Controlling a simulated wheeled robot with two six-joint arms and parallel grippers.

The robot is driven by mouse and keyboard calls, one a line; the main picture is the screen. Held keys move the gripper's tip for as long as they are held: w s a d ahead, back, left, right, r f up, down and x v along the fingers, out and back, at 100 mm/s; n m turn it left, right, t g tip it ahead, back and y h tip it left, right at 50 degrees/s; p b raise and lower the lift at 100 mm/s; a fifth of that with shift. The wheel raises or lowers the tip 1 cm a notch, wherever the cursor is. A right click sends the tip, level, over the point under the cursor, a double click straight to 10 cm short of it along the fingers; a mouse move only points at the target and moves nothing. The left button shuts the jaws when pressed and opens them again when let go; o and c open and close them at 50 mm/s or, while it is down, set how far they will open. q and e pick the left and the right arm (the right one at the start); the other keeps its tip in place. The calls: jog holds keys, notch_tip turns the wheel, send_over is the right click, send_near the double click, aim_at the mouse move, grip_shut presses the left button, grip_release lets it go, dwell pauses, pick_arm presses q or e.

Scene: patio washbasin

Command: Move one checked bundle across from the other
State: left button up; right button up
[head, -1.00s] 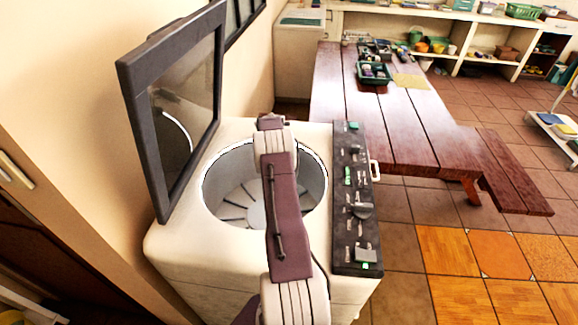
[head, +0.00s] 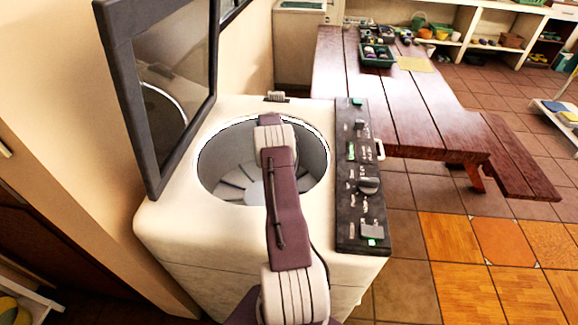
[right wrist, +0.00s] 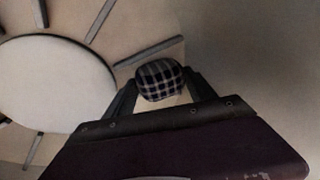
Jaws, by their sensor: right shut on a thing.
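A dark checked bundle with pale lines (right wrist: 160,80) sits between the fingers of my right gripper (right wrist: 162,88) in the right wrist view. The gripper is shut on it. Behind it are the pale drum floor, with dark ribs, and a round hub (right wrist: 55,85). In the head view my right arm reaches down into the open drum (head: 222,165) of the washing machine (head: 190,235). The gripper and bundle are hidden there behind the arm. No second checked bundle can be made out in either view. My left gripper is not in view.
The machine's framed lid (head: 160,90) stands open at the left, close to the wall. A dark control panel (head: 362,180) with knobs runs along its right side. Beyond is a wooden table (head: 400,110) with a green tray (head: 377,60) and a bench (head: 510,160).

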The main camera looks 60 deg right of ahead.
jog(key=o, duration=1.7)
jog(key=shift+r, duration=0.1)
jog(key=v, duration=0.9)
